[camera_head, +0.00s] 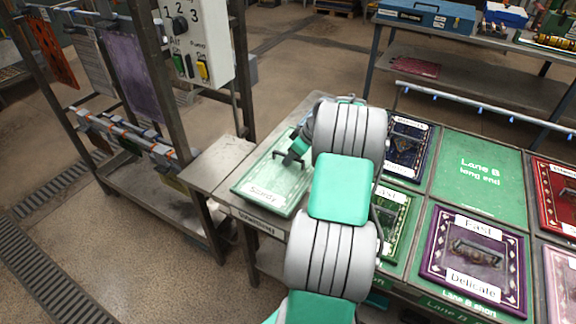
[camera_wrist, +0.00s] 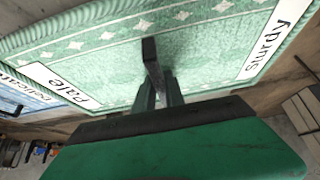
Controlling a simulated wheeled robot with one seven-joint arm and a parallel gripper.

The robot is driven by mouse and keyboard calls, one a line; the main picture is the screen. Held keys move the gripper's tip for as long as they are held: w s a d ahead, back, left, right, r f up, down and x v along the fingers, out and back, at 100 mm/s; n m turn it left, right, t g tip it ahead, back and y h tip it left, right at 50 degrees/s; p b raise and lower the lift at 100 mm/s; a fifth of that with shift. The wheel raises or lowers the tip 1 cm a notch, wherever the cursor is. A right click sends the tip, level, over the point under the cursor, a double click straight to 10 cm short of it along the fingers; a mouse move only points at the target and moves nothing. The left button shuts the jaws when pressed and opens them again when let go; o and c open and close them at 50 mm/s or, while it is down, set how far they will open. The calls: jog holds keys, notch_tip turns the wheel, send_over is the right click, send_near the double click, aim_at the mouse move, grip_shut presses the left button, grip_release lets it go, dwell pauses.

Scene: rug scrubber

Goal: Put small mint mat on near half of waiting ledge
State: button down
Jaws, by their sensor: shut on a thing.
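The small mint mat (camera_head: 268,198) with a "Sturdy" label is at the left end of the bench, over the grey waiting ledge (camera_head: 254,222). My gripper (camera_head: 290,160) is above it, shut on its dark handle. In the wrist view the mint mat (camera_wrist: 215,45) fills the upper part, with "Pale" and "Sturdy" labels at its ends. There my gripper's fingers (camera_wrist: 160,88) meet the handle (camera_wrist: 151,62). My arm hides the mat's right side and part of the ledge. I cannot tell whether the mat touches the ledge.
Right of my arm lie a navy mat (camera_head: 408,145), a green mat (camera_head: 397,222) and a purple mat (camera_head: 475,258). The green "Lane B long end" area (camera_head: 480,175) is bare. A rack with a control box (camera_head: 195,45) stands at the left.

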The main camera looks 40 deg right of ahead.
aim_at(289, 165)
jog(key=shift+w+a+f+p, duration=0.1)
jog(key=shift+a+f+p, duration=0.05)
jog(key=shift+f, duration=0.85)
jog(key=shift+w+a+f+p, duration=0.1)
jog(key=shift+f+p, duration=0.05)
jog(key=shift+f, duration=0.8)
jog(key=c, duration=1.4)
grip_release()
jog(key=v, duration=1.2)
jog(key=shift+b, duration=0.4)
jog(key=a+r+m+g, duration=0.1)
jog(key=a+r, duration=0.2)
jog(key=a, duration=1)
jog(key=a+r+m+g, duration=0.1)
jog(key=a+r, duration=0.2)
jog(key=a, duration=1.1)
jog(key=s+a+f+m+h, duration=0.1)
jog(key=s+a+f+h, duration=0.1)
jog(key=s+a, duration=0.9)
jog(key=shift+s+m, duration=0.4)
jog(key=shift+s, duration=0.2)
